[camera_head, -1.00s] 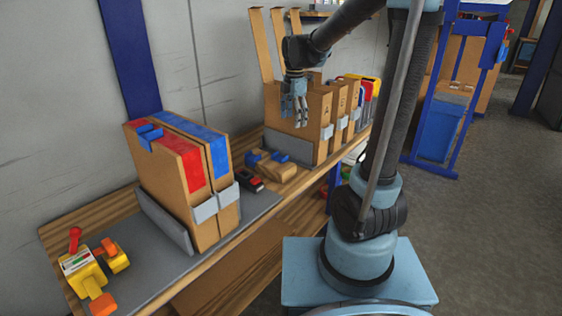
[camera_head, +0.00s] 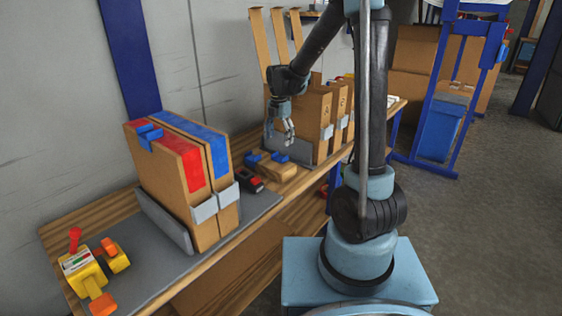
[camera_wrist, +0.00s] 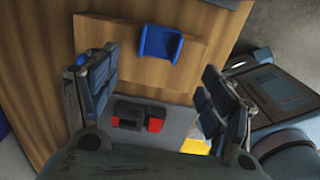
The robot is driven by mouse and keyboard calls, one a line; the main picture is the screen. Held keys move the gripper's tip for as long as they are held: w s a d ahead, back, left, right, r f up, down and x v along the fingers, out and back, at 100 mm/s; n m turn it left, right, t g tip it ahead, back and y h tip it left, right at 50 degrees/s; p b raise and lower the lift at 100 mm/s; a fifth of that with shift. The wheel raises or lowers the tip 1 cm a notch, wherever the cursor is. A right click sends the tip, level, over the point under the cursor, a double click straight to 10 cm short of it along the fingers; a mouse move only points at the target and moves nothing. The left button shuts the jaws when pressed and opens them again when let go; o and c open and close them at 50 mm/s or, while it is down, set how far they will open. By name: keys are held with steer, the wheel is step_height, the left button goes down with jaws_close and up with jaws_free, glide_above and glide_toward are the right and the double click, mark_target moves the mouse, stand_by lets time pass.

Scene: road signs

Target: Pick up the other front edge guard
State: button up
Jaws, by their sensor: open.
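Two small blue edge guards sit on a low brown block (camera_head: 279,173) on the bench: a left one (camera_head: 254,159) and a right one (camera_head: 280,158). In the wrist view one blue U-shaped guard (camera_wrist: 160,45) lies on the block, just beyond and between my fingertips. Another blue guard (camera_head: 149,133) caps the top edge of the left pack with the red panel (camera_head: 183,155). My gripper (camera_head: 279,138) is open and empty, pointing down above the block. Its spread fingers show in the wrist view (camera_wrist: 157,70).
A dark device with red parts (camera_head: 250,182) lies left of the block. Cardboard-sided packs (camera_head: 320,105) stand close behind my gripper. A yellow tool (camera_head: 82,272) is at the bench's near left.

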mark_target(279, 159)
steer(key=shift+f, duration=4.3)
steer(key=c, duration=1.1)
